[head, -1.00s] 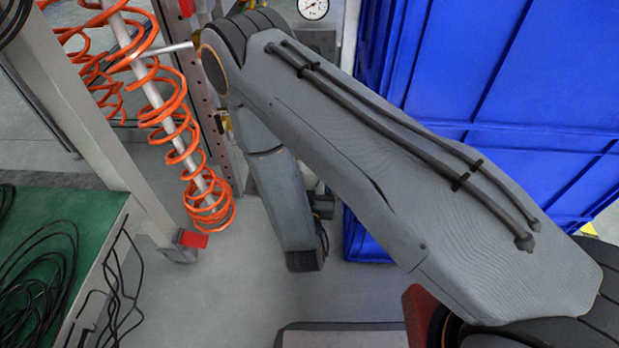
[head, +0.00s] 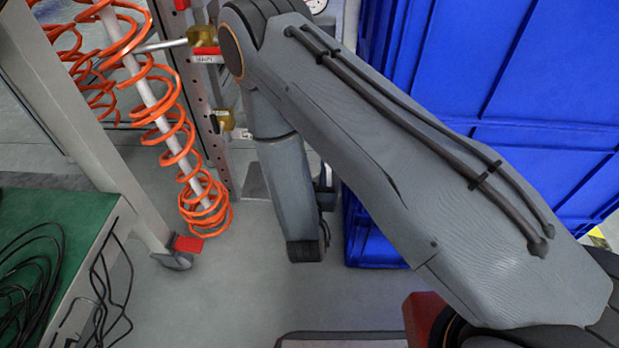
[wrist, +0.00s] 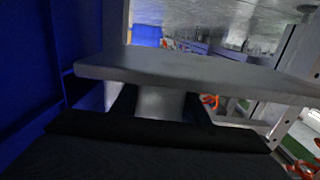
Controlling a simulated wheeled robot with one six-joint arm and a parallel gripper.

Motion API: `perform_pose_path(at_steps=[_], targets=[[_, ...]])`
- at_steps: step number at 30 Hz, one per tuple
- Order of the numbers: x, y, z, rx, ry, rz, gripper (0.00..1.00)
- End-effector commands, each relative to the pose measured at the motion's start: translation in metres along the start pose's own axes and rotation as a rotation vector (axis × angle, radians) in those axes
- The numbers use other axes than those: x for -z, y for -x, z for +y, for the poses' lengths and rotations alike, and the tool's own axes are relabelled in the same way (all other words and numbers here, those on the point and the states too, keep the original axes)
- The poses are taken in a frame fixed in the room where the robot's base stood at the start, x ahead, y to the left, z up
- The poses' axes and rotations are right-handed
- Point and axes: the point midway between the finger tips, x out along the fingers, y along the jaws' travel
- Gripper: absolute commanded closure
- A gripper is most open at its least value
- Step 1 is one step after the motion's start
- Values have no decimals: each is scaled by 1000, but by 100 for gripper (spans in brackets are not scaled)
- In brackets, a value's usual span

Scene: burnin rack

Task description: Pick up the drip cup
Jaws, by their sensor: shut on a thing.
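In the wrist view, the drip cup (wrist: 160,102) is a pale grey-white round-sided body. My gripper (wrist: 160,110) has a dark finger on either side of it and is shut on it. A grey slab (wrist: 190,70) crosses the wrist view and hides the top of the cup. The dark body of my gripper hides the cup's lower part. I cannot tell whether the cup touches anything beneath it. In the head view my arm covers this place, and neither the cup nor my fingertips show.
A tall blue crate stack (head: 490,120) stands close right of my arm. At left are an orange coiled hose (head: 170,130), brass valves (head: 225,120) on a perforated upright, and a green-topped bench (head: 60,240) with black cables. Grey floor (head: 220,290) is clear between.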

Motion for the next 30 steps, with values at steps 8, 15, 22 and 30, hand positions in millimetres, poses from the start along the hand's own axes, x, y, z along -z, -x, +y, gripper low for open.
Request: perform_pose_path(at_steps=[8, 15, 22, 30], targets=[[2, 0, 0, 0, 0, 0, 85], [18, 2, 0, 0, -1, 0, 85], [37, 11, -1, 3, 2, -5, 85], [35, 85, -1, 7, 6, -5, 85]])
